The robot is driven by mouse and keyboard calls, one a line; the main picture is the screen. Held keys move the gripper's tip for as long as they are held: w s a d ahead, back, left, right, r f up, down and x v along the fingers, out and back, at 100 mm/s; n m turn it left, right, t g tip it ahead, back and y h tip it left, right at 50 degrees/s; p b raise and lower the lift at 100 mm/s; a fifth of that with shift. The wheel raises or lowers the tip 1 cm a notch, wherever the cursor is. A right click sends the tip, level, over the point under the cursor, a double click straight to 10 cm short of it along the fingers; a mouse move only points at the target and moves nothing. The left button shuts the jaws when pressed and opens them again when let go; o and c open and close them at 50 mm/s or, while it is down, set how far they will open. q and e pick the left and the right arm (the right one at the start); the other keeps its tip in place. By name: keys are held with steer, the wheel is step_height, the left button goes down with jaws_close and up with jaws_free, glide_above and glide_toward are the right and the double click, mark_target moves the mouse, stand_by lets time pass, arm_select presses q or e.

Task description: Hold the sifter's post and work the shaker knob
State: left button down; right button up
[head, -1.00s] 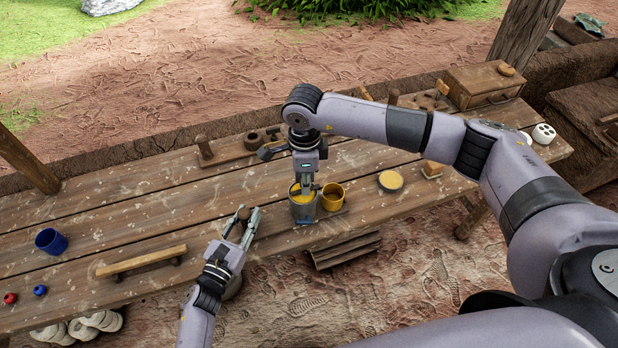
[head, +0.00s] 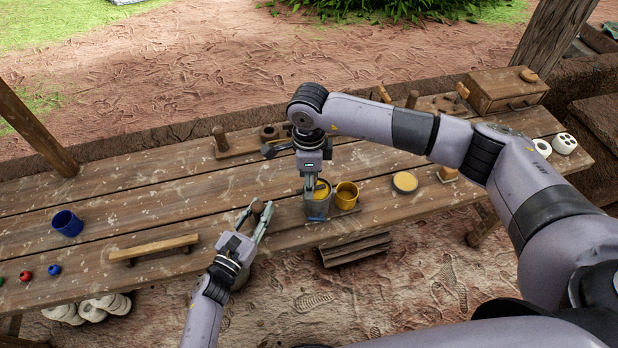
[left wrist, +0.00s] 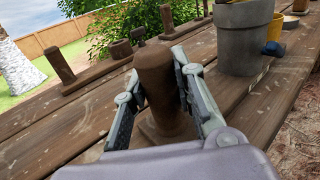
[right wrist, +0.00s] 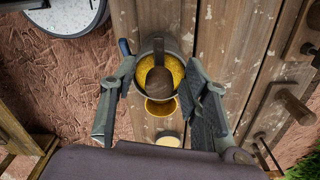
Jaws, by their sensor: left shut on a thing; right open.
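The sifter's brown wooden post (left wrist: 155,85) stands upright at the table's front edge. My left gripper (head: 257,212) has its fingers on both sides of the post, shut on it; the left wrist view shows this up close. A grey can (head: 318,208) with yellow contents stands to the right of the post. A brown wooden knob (right wrist: 157,80) shows over the can in the right wrist view. My right gripper (right wrist: 160,95) is open above the can, its fingers on either side of the knob with gaps. A small blue part (left wrist: 272,48) sits at the can's side.
A yellow cup (head: 347,196) stands close right of the can. A round yellow-topped piece (head: 405,182) lies further right. A wooden rack (head: 153,249), a blue cup (head: 67,223) and small balls are at the left. Wooden blocks with pegs stand behind.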

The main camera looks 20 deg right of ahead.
step_height(320, 180, up, 12)
stand_by(0.5)
stand_by(1.1)
steer(key=f, duration=1.2)
steer(key=shift+d, duration=0.2)
jaws_close()
stand_by(0.6)
